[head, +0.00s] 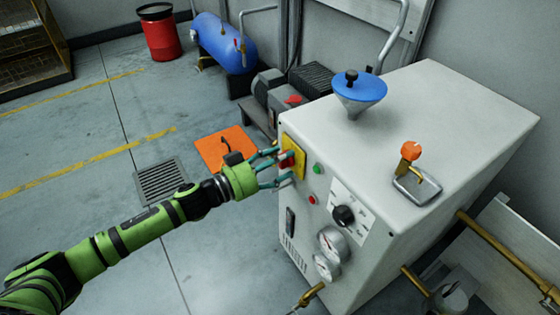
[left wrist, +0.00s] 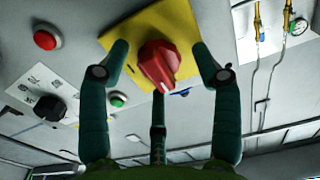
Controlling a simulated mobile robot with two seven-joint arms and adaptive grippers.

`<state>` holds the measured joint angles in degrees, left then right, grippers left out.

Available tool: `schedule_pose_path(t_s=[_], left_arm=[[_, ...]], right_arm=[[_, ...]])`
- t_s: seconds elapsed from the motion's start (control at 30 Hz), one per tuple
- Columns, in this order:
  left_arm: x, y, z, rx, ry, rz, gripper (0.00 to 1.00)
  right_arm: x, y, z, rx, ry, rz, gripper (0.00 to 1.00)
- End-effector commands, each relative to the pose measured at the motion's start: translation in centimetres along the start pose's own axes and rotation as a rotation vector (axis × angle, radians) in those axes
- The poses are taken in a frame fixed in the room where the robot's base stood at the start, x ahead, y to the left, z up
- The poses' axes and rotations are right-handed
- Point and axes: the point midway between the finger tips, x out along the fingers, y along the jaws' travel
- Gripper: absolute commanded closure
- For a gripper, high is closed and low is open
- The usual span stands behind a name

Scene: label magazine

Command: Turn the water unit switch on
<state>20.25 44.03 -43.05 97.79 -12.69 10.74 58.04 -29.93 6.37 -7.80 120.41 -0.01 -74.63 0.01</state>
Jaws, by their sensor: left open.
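The water unit is a large pale grey cabinet (head: 440,130) at the right of the head view. Its switch is a red rotary knob (left wrist: 160,65) on a yellow plate (left wrist: 190,25); the plate also shows in the head view (head: 294,151). My left gripper (head: 272,167) is at the plate, with its teal fingers spread around the red knob. In the left wrist view the open fingers (left wrist: 160,80) stand on both sides of the knob and one below it. I cannot tell whether any finger touches it. My right gripper is not in view.
The panel also has a green button (head: 317,168), a red button (head: 312,199), a black dial (head: 343,215) and gauges (head: 331,240). A blue funnel (head: 360,92) and an orange-handled tap (head: 411,150) are on top. Open floor lies left, with a grate (head: 161,183).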

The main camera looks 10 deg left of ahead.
Motion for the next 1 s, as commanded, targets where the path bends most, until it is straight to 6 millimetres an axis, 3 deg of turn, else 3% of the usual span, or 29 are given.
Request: schedule_pose_path(t_s=[0.27,0.4,0.43,1.0], left_arm=[[0.2,-0.02,0.01,0.0,-0.001,-0.001,0.35],[0.2,-0.03,-0.01,0.001,0.0,-0.001,0.87],[0.2,-0.03,-0.03,0.001,0.0,-0.001,0.91],[0.27,-0.09,-0.52,0.071,0.008,-0.001,0.91]], right_arm=[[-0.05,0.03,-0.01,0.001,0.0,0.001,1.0],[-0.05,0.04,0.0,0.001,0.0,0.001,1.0],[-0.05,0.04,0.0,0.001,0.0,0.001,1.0],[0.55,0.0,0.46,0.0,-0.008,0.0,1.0]])
